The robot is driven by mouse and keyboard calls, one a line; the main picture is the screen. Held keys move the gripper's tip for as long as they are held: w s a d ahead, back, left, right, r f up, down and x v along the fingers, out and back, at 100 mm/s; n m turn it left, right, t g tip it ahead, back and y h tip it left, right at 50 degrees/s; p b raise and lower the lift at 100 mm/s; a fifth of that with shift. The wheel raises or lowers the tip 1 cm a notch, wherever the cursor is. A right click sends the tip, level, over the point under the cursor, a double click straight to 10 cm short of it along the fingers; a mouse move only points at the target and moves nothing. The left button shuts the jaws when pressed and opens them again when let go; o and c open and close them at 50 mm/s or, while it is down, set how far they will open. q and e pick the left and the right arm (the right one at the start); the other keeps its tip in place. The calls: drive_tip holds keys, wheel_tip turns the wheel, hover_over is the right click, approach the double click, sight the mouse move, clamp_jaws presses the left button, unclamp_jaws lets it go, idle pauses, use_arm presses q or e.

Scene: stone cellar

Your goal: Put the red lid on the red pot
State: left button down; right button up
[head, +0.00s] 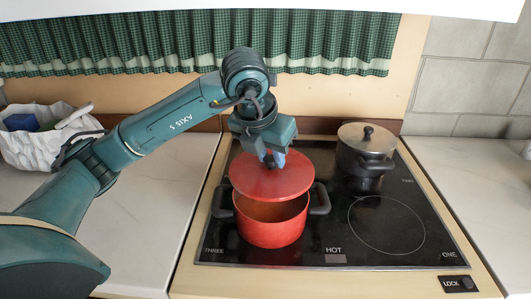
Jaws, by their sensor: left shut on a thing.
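The red pot (270,228) stands on the front left part of the black cooktop, with a dark handle on each side. The red lid (285,181) is above the pot and slightly toward the back. It covers the back part of the opening, and the front part of the pot's inside shows. My left gripper (273,160) is shut on the lid at its top; the jaws hide the part they grip. I cannot tell whether the lid touches the pot's rim. My right gripper is not in view.
A dark pot with its own lid (367,138) stands at the back right of the cooktop (330,236). The front right ring is empty. A white bag (38,145) sits on the left counter. A green checked curtain (330,40) hangs behind.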

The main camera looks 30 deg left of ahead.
sight(268, 172)
use_arm(q)
drive_tip(key=shift+f+b, duration=0.3)
drive_tip(key=shift+f, duration=0.25)
wheel_tip(268, 172, down, 2)
drive_tip(key=shift+b, duration=0.6)
wheel_tip(268, 172, down, 2)
drive_tip(key=shift+f+b, duration=0.1)
drive_tip(key=shift+b, duration=0.7)
drive_tip(key=shift+f+b, duration=0.35)
drive_tip(key=shift+b, duration=0.05)
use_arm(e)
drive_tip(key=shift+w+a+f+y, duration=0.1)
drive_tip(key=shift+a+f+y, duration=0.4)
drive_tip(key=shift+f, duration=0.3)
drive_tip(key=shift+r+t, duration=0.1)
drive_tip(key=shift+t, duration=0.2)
use_arm(q)
drive_tip(key=c, duration=1.1)
unclamp_jaws()
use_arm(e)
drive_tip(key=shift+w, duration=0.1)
use_arm(q)
drive_tip(key=shift+r, duration=0.1)
